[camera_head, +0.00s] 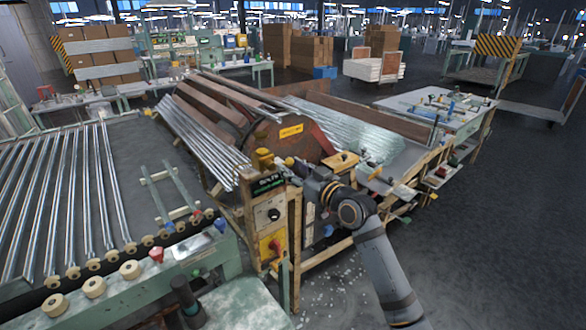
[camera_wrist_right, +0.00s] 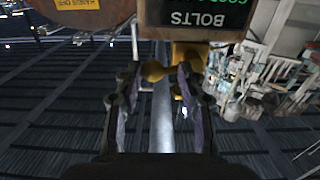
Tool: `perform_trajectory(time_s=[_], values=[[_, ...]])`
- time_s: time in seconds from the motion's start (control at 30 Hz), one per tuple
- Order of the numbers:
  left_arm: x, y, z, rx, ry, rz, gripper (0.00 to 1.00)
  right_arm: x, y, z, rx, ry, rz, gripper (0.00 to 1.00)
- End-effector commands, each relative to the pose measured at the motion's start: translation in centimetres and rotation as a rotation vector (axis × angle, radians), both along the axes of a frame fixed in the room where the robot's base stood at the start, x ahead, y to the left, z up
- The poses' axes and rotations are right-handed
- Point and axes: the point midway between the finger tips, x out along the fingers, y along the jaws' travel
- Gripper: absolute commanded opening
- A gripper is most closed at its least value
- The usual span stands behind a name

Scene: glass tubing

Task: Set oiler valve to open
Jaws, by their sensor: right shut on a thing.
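The oiler valve appears to be the yellow fitting (camera_head: 264,158) on top of the control post, with a round yellow knob (camera_head: 289,162) to its right. In the right wrist view, the yellow knob (camera_wrist_right: 153,71) sits between my fingertips, and a yellow block (camera_wrist_right: 192,54) is just beyond it. My right gripper (camera_head: 302,168) reaches in from the right at the post's top; it also shows in the wrist view (camera_wrist_right: 158,75), shut on the knob. The fingers partly cover the valve. I cannot tell whether it is set open. My left gripper is not in view.
A dark sign (camera_head: 268,183) reading "BOLTS" in the wrist view is fixed close below the valve. Below it are a grey dial panel (camera_head: 269,212) and a yellow panel with a red switch (camera_head: 272,246). A large drum (camera_head: 262,143) stands behind. The floor to the right (camera_head: 480,240) is clear.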

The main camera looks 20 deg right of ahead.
Motion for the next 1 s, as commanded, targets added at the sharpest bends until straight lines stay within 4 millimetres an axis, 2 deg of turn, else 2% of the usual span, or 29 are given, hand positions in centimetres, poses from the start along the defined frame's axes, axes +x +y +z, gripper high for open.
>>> perform_trajectory(time_s=[0.37,1.0], values=[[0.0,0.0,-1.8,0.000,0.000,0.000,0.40,0.0,0.0,0.4,-0.154,-0.058,-0.002,0.08],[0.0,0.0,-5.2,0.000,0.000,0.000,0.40,-0.4,1.0,2.9,-0.715,-0.263,-0.003,0.08]])
